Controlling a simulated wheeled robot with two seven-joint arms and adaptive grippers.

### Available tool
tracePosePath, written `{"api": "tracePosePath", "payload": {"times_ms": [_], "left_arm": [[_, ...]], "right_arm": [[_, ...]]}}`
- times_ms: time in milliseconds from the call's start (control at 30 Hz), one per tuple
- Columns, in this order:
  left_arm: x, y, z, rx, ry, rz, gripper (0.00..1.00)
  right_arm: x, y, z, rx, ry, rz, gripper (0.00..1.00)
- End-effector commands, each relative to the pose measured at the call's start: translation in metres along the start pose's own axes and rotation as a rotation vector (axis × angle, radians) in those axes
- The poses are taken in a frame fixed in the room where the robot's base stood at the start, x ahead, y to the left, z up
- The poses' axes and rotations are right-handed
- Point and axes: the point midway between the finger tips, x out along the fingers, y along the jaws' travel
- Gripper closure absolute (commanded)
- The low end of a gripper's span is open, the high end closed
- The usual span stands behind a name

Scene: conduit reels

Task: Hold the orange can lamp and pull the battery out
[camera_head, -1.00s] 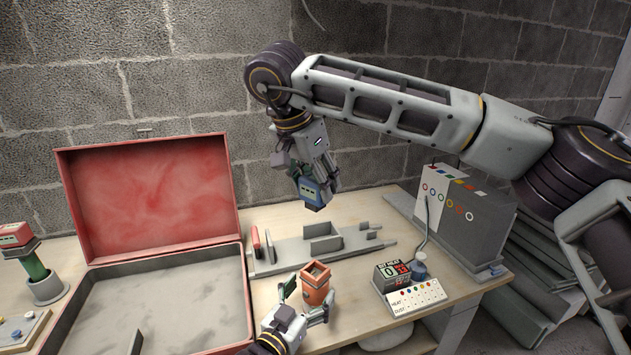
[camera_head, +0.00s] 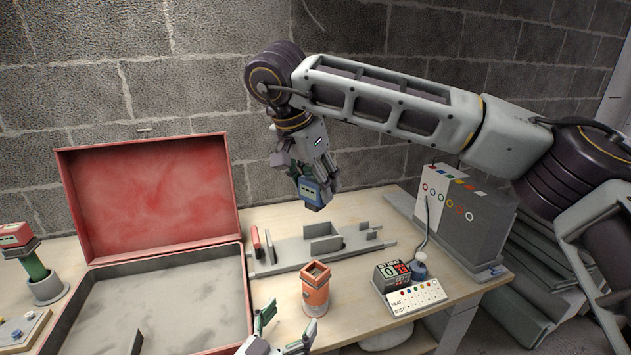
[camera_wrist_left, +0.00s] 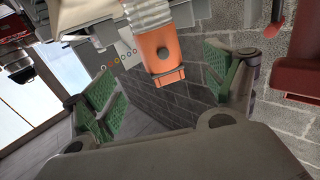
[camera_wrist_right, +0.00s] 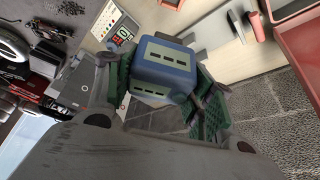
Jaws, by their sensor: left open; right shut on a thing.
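The orange can lamp (camera_head: 316,290) stands upright on the bench with its square top socket open and empty. It also shows in the left wrist view (camera_wrist_left: 160,52), ahead of and between the spread green fingers. My left gripper (camera_head: 285,325) is open, in front of the lamp and apart from it. The blue battery (camera_head: 313,192) hangs in the air above the bench, behind the lamp. My right gripper (camera_head: 316,178) is shut on it, and the right wrist view shows the battery (camera_wrist_right: 163,68) between the green finger pads.
An open red case (camera_head: 150,200) takes up the left. A grey rack (camera_head: 322,246) lies behind the lamp. To the right are a counter box (camera_head: 391,276), a button panel (camera_head: 416,298) and a grey box (camera_head: 465,215). A green-handled tool (camera_head: 30,262) stands far left.

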Motion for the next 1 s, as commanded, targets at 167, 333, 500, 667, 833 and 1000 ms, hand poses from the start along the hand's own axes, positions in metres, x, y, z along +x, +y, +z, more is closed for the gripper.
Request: {"api": "tracePosePath", "payload": {"times_ms": [167, 333, 500, 667, 833, 1000], "left_arm": [[-0.0093, 0.0001, -0.0001, 0.0, -0.001, 0.0, 0.15], [-0.0122, 0.0, -0.0005, 0.001, 0.0, 0.0, 0.15], [-0.0124, 0.0, -0.0007, 0.001, 0.001, 0.0, 0.15], [-0.0123, 0.0001, -0.0006, 0.001, 0.001, 0.001, 0.15], [-0.0122, 0.0001, -0.0006, 0.0, 0.001, 0.001, 0.15], [-0.0122, 0.0001, -0.0006, 0.0, 0.001, 0.001, 0.15]], "right_arm": [[-0.0004, 0.0, -0.0002, 0.0, 0.0, -0.001, 0.7], [-0.0004, 0.0, -0.0002, 0.0, 0.0, -0.001, 0.7], [-0.0004, 0.0, -0.0002, 0.0, 0.0, -0.001, 0.7], [-0.0004, 0.0, -0.0002, 0.0, 0.0, -0.001, 0.7], [-0.0004, 0.0, -0.0002, 0.0, 0.0, -0.001, 0.7], [-0.0004, 0.0, -0.0002, 0.0, 0.0, -0.001, 0.7]]}}
